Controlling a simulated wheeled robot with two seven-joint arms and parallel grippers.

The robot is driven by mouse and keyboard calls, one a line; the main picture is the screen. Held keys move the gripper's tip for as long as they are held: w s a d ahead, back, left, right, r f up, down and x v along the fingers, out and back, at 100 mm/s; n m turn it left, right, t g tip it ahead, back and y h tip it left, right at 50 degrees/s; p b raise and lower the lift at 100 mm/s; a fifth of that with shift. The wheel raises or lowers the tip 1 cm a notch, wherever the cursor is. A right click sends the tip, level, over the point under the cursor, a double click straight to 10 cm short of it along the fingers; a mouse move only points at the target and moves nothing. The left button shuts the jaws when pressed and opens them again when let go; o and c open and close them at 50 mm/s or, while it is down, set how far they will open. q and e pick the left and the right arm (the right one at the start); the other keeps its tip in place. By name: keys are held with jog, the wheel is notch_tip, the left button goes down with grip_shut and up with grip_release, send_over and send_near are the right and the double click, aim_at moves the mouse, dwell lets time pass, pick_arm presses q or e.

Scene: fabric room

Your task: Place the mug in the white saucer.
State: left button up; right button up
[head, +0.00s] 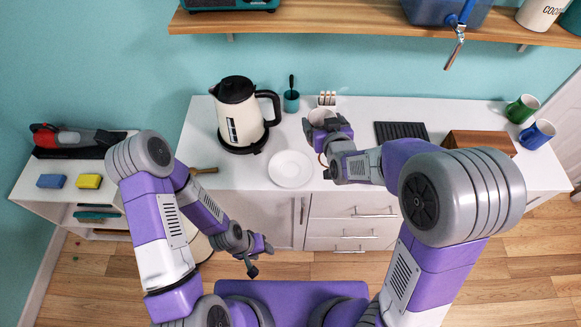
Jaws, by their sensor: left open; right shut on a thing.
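A pale mug (321,115) is at my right gripper (322,126), which is shut on it above the back part of the white counter. The gripper hides much of the mug, so I cannot tell whether its base touches the counter. The white saucer (290,168) lies flat and empty on the counter, to the left of the mug and nearer to me. My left gripper (259,259) is open and empty, low in front of the cabinet and away from the saucer.
A cream kettle (237,116) stands left of the saucer. A teal cup (291,101) and a toast rack (327,98) are behind. A black mat (401,132), brown box (478,143), green mug (521,108) and blue mug (537,134) are to the right.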

jog(key=s+a+f+n+y+b, duration=0.2)
jog(key=s+a, duration=0.1)
jog(key=a, duration=0.5)
jog(key=shift+g+y, duration=0.3)
jog(key=shift+g, duration=0.1)
jog(key=shift+w+a+f+b, duration=0.15)
jog(key=shift+f+b, duration=0.5)
jog(key=shift+f, duration=1.85)
jog(key=shift+w+a+f+b, duration=0.1)
jog(key=shift+f+b, duration=0.5)
jog(key=shift+f, duration=1.85)
jog(key=shift+s, duration=0.1)
jog(key=shift+r, duration=0.1)
jog(key=shift+f, duration=0.2)
jog(key=o, duration=1.2)
jog(key=shift+c, duration=0.2)
